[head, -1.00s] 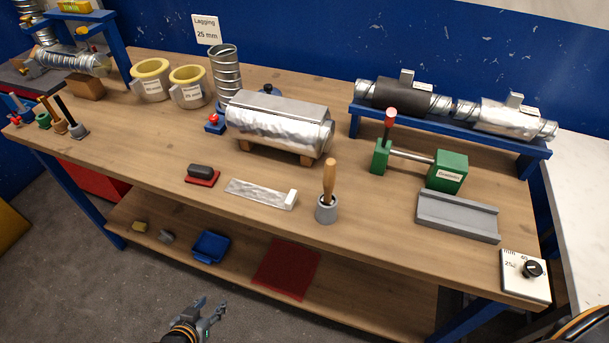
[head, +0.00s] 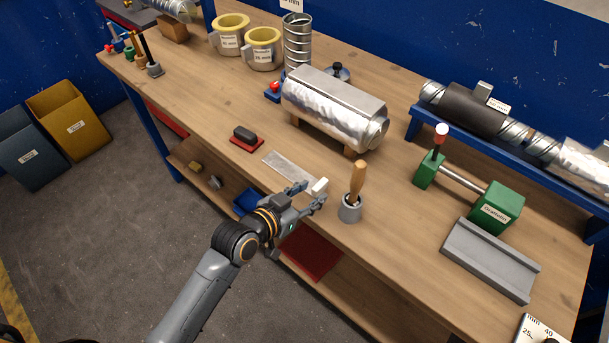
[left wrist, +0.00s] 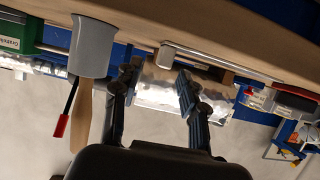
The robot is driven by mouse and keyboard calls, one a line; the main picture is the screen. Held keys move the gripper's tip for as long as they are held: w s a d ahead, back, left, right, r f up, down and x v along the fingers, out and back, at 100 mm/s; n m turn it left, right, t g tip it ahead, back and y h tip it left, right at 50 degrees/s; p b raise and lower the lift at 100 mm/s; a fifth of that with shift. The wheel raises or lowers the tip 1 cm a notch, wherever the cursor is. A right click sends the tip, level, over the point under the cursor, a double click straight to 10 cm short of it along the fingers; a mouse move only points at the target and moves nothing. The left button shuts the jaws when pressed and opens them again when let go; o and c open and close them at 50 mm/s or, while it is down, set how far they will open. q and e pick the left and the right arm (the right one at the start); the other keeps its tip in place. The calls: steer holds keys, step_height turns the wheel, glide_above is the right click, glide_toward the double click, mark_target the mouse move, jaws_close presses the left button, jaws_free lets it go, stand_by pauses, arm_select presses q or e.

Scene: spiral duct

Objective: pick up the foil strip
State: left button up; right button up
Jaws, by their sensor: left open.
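The foil strip (head: 285,163) lies flat on the bench near its front edge. It is a thin silvery strip with a white block (head: 319,187) at its right end. My left gripper (head: 311,196) is open and empty at the front of the bench, close to the white block. In the left wrist view, which looks upside down, the strip's block end (left wrist: 168,54) shows between and beyond the open fingertips (left wrist: 158,78). I cannot tell whether a finger touches it. My right gripper is not in view.
A grey cup (head: 349,212) with a wooden-handled tool (head: 357,182) stands just right of the strip. A black-and-red pad (head: 246,139) lies to its left. The foil-wrapped duct (head: 335,108) stands behind. A shelf with a red mat (head: 311,252) is below.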

mark_target(318, 186)
arm_select(q)
steer(key=shift+w+d, duration=0.15)
steer(key=shift+w+d+f, duration=0.1)
steer(key=shift+w, duration=0.15)
steer(key=p+x, duration=0.1)
steer(key=x, duration=0.3)
steer(key=shift+w+f, duration=0.1)
steer(key=shift+w, duration=0.2)
steer(key=shift+c, duration=0.9)
jaws_close()
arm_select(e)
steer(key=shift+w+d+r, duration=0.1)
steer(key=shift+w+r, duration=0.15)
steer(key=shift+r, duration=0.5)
